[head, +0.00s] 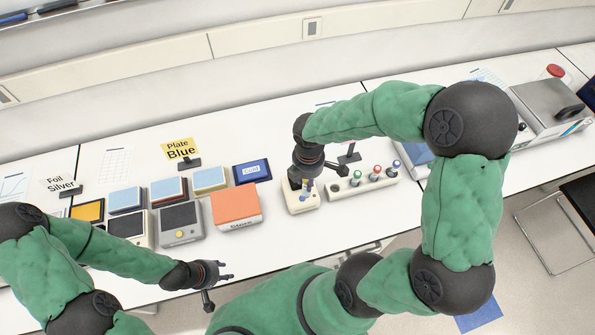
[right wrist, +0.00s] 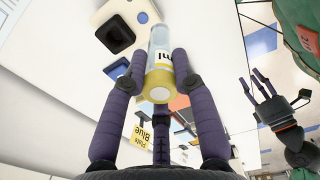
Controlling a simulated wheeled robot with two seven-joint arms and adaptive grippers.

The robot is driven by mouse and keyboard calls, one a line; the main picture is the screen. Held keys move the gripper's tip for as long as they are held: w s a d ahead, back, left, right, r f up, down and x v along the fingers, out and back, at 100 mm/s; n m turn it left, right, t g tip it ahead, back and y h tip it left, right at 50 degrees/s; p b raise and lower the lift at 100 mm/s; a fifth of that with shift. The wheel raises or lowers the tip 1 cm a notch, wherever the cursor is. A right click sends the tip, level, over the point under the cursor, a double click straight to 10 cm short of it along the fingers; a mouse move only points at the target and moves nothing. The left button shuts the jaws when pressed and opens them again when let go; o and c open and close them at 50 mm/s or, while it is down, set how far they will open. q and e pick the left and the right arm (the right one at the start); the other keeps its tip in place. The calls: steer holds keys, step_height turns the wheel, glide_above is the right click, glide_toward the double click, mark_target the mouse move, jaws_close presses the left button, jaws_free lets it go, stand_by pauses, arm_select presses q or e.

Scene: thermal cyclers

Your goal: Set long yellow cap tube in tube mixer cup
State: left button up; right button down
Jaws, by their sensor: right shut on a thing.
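My right gripper (head: 307,184) is shut on the long yellow cap tube (right wrist: 160,60), above the small cream tube mixer (head: 301,204). In the right wrist view the fingers (right wrist: 160,82) clasp the tube's sides, with its yellow cap towards the palm and its clear end pointing away. The mixer's dark cup (right wrist: 115,32) shows left of the tube's clear end, and the tube appears outside it. The gap between them is hard to judge. My left gripper (head: 222,280) is open and empty near the front edge of the bench; it also shows in the right wrist view (right wrist: 263,90).
A cream rack (head: 345,191) holding tubes with blue, red and green caps stands just right of the mixer. An orange-topped device (head: 236,205) stands to its left. Several blocks and a "Plate Blue" sign (head: 180,148) are further left. Bench in front is clear.

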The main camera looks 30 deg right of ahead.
arm_select(q)
steer(key=shift+f, duration=0.2)
steer(key=shift+f+b, duration=0.3)
steer(key=shift+b, duration=0.1)
steer(key=shift+f, duration=0.15)
arm_select(e)
steer(key=w+d+f, duration=0.3)
steer(key=w+f, duration=0.7)
steer(key=f, duration=0.1)
steer(key=shift+w+d+f, duration=0.2)
steer(key=shift+w+f, duration=0.2)
arm_select(q)
steer(key=shift+f+b, duration=0.15)
steer(key=shift+b, duration=0.15)
arm_select(e)
steer(key=shift+f, duration=0.2)
steer(key=c, duration=1)
jaws_free()
